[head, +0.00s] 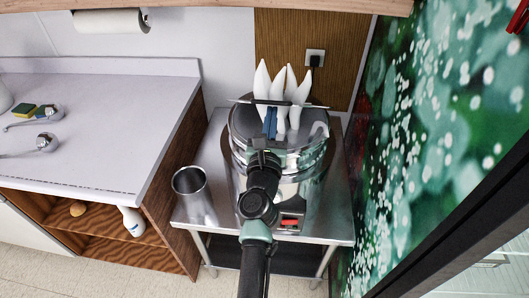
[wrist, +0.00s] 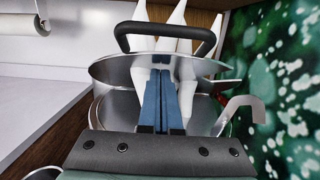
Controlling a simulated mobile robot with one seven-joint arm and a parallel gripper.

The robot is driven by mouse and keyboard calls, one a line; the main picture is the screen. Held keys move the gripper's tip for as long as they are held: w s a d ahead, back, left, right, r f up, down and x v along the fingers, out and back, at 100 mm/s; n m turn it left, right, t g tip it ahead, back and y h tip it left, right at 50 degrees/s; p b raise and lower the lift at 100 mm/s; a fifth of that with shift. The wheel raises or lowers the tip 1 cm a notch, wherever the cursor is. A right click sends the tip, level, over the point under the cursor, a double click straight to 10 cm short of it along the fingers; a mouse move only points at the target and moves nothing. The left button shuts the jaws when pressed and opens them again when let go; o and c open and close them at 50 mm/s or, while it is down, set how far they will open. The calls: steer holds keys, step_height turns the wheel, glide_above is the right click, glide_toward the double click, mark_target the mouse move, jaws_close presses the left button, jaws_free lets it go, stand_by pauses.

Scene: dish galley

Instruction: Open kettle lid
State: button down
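The kettle (head: 310,160) is a large shiny metal pot on a steel table. Its lid (head: 315,106) shows nearly edge-on above the pot's back in the head view, as a thin line with a dark handle (head: 262,102). In the wrist view the lid (wrist: 110,70) is tilted above the pot rim (wrist: 108,112), with the black arched handle (wrist: 122,40) on top. My gripper (head: 270,122) is over the pot opening. Its blue fingers (wrist: 161,75) are side by side, with nothing visible between them. The tips are below the handle in the picture; contact with the lid is unclear.
White pointed shapes (head: 262,82) stand at the pot's back; whether inside or behind it is unclear. A steel cup (head: 190,182) stands left of the kettle. A counter (head: 90,110) is at left and a green patterned wall (head: 430,120) close at right.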

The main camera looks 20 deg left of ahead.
steer(key=shift+r+p, duration=2.25)
steer(key=shift+r, duration=0.5)
steer(key=shift+w, duration=0.1)
steer(key=shift+w+a+r, duration=0.15)
steer(key=shift+w+r, duration=0.1)
steer(key=shift+w, duration=0.2)
steer(key=shift+w+a+r, duration=0.1)
steer(key=shift+w+r, duration=0.1)
steer(key=shift+w, duration=0.35)
steer(key=shift+r, duration=0.1)
